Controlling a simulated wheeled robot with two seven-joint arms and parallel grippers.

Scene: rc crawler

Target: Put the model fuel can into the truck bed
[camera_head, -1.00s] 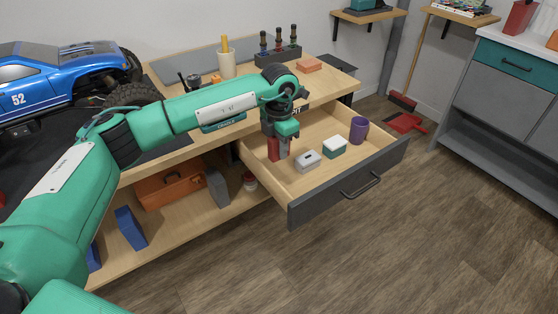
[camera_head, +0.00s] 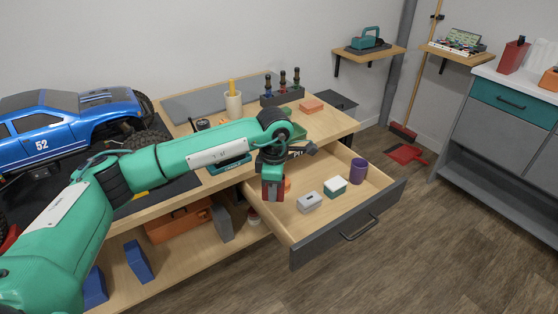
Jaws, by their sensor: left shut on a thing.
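My left gripper (camera_head: 272,186) points down over the left part of the open drawer (camera_head: 320,221). It is shut on a small dark red thing (camera_head: 273,194), which looks like the model fuel can. The fingers hide much of it, and I cannot tell its exact height above the drawer floor. The blue truck (camera_head: 70,132), marked 52, stands on a dark mat on the workbench at the left. The inside of its bed is hard to make out from here. My right gripper is not in view.
The drawer also holds a grey box (camera_head: 309,203), a teal and white box (camera_head: 335,187), a purple cup (camera_head: 358,171) and an orange thing (camera_head: 287,184) beside the gripper. A pencil cup (camera_head: 233,104) and a bottle rack (camera_head: 283,95) stand at the back of the bench.

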